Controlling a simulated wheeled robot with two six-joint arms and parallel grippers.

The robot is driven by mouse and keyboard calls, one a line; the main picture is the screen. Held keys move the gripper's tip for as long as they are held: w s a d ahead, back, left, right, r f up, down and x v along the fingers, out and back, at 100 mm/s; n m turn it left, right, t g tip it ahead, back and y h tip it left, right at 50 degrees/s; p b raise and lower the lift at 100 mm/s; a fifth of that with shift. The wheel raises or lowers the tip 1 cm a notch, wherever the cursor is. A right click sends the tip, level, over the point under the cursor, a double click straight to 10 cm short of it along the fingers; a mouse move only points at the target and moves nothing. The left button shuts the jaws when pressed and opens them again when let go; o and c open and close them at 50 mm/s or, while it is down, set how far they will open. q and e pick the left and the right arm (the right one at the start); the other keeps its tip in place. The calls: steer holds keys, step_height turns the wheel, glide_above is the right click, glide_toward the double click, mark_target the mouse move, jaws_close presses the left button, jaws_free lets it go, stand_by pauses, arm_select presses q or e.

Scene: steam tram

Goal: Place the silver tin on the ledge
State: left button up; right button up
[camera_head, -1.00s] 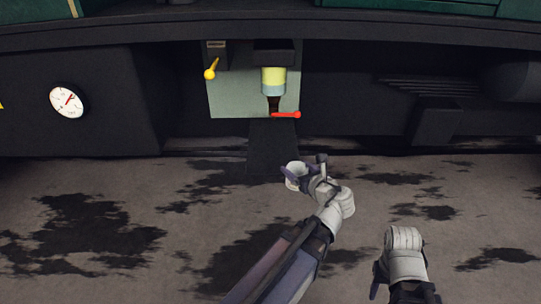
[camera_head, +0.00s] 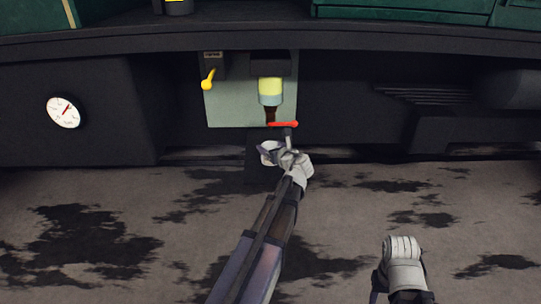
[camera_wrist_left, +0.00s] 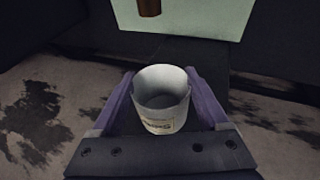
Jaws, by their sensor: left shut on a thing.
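The silver tin (camera_head: 267,148) is a small, pale, open-topped cup. It shows upright and empty in the left wrist view (camera_wrist_left: 160,122), with a label on its side. My left gripper (camera_head: 277,153) is shut on it, with a purple finger on each side. A dark ledge (camera_head: 258,173) stands out below the pale green panel; the tin is in front of or over it, and I cannot tell the gap. My right gripper (camera_head: 379,284) is at the lower right, away from the tin; its fingers are mostly hidden.
Above the tin, a yellow-green glass (camera_head: 271,91) with a brown spout (camera_head: 271,116) hangs on the panel (camera_head: 232,105). A red lever (camera_head: 284,124) is close above my left gripper. A yellow lever (camera_head: 208,80) and a dial (camera_head: 63,112) are to the left. The stained floor is clear.

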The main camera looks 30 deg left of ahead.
arm_select(q)
steer(key=shift+f, duration=0.1)
step_height(320, 180, down, 4)
steer(key=b, duration=0.3)
steer(key=shift+r+b, duration=0.2)
steer(key=shift+b, duration=0.15)
steer(key=shift+r, duration=0.1)
steer(key=o, duration=1.4)
steer(key=shift+p+v, duration=1.9)
steer(key=shift+v, duration=4.2)
